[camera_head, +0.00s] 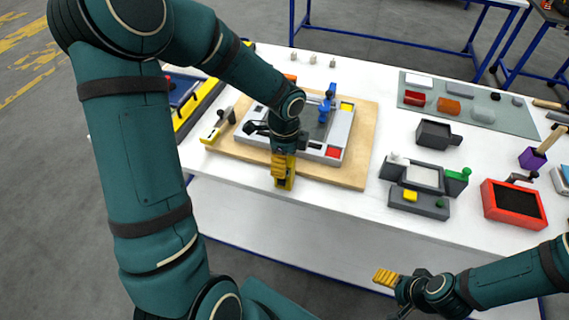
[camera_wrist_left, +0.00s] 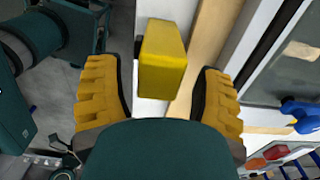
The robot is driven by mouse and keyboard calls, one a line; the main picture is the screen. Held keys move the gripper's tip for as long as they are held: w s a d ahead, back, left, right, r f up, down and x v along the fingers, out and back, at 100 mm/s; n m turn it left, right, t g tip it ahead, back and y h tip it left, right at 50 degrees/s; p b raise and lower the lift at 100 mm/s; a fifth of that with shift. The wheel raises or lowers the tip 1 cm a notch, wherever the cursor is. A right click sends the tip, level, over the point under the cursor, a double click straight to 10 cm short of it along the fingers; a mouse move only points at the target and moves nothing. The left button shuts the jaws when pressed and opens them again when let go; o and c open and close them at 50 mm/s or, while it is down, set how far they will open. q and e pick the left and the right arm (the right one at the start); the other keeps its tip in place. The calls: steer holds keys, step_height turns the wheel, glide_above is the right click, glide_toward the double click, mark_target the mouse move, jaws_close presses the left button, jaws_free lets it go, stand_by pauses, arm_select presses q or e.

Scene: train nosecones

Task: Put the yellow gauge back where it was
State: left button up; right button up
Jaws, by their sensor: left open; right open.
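The yellow gauge (camera_wrist_left: 162,62) is a yellow block with a small dark part on its side. In the left wrist view it stands between the two spread yellow fingers of my left gripper (camera_wrist_left: 162,105), with gaps on both sides. In the head view my left gripper (camera_head: 281,168) is over the front edge of the wooden board (camera_head: 362,140), and its fingers partly hide the gauge (camera_head: 285,184). My left gripper is open. My right gripper (camera_head: 386,278) is open and empty, in front of the table, away from the gauge.
A grey fixture (camera_head: 342,131) with a blue clamp (camera_head: 327,103) sits on the board. A yellow-based tool with a dark knob (camera_head: 211,134) lies to its left. A dark grey station (camera_head: 420,203) and a red tray (camera_head: 513,204) stand to the right. White table between is free.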

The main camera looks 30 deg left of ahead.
arm_select(q)
step_height(320, 180, up, 9)
steer(key=shift+r+p, duration=0.15)
steer(key=shift+p, duration=0.65)
arm_select(e)
steer(key=shift+w+d+r, duration=0.1)
steer(key=shift+w+r, duration=0.05)
steer(key=shift+r, duration=0.35)
steer(key=shift+w+r, duration=0.15)
steer(key=shift+r, duration=0.3)
arm_select(q)
steer(key=shift+s, duration=0.1)
arm_select(e)
steer(key=shift+s, duration=0.1)
